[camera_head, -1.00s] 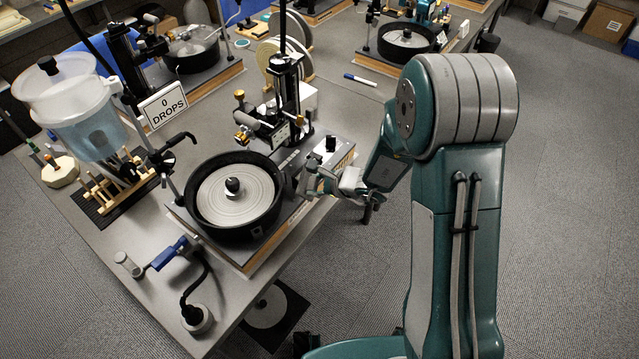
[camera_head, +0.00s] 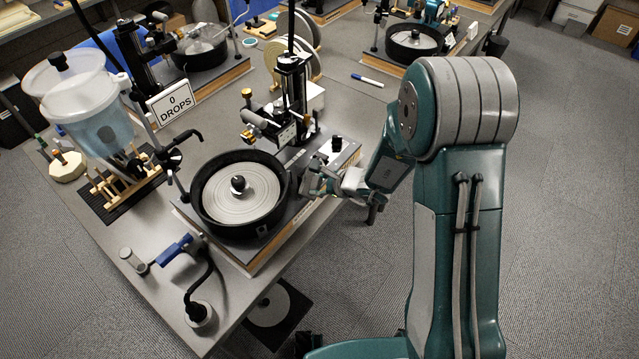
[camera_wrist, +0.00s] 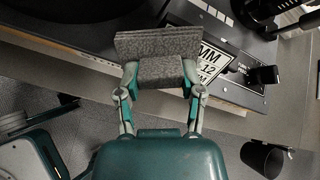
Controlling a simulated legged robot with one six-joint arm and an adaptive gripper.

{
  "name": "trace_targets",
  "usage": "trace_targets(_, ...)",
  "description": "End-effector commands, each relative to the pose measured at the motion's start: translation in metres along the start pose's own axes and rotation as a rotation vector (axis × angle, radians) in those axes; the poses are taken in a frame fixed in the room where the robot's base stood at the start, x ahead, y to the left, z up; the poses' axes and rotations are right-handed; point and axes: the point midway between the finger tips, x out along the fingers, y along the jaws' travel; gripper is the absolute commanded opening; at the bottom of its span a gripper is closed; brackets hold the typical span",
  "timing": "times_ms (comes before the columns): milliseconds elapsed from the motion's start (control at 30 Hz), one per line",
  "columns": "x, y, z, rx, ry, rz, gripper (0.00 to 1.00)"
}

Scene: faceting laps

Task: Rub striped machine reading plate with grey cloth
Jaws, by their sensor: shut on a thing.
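My gripper (camera_wrist: 160,88) is shut on a folded grey cloth (camera_wrist: 158,47), which stands out flat ahead of the fingertips in the wrist view. The machine reading plate (camera_wrist: 209,61), white with dark lettering reading "MM" and "12" and a striped edge, lies on the black machine base just right of the cloth. The cloth hides the plate's left part; I cannot tell whether they touch. In the head view my gripper (camera_head: 322,181) is at the right side of the near machine, beside its black pan (camera_head: 240,219). The plate is not clear there.
The machine's mast (camera_head: 293,95) rises beyond. A water tank (camera_head: 90,105) and a "0 DROPS" sign (camera_head: 170,103) are at left.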

Motion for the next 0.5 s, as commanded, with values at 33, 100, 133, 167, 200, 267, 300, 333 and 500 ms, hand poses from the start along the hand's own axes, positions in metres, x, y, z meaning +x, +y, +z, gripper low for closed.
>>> trace_targets(33, 0.001, 0.0, 0.0001, 0.0, 0.0, 0.0, 0.12)
trace_targets(100, 0.0022, -0.0001, 0.0001, -0.001, 0.0, 0.0, 0.12)
trace_targets(133, 0.0027, -0.0001, 0.0001, -0.001, 0.0, 0.0, 0.12)
trace_targets(167, 0.0033, -0.0001, 0.0, -0.001, 0.0, 0.0, 0.12)
trace_targets(200, 0.004, -0.0001, 0.0, -0.001, 0.0, 0.0, 0.12)
trace_targets(267, 0.005, -0.0001, -0.0001, -0.001, 0.0, 0.0, 0.12)
trace_targets(300, 0.0057, 0.0, -0.0001, -0.001, 0.0, 0.001, 0.12)
trace_targets(333, 0.0062, 0.0, -0.0002, -0.001, 0.0, 0.001, 0.12)
trace_targets(500, 0.0091, 0.0002, -0.0003, 0.0, 0.0, 0.001, 0.12)
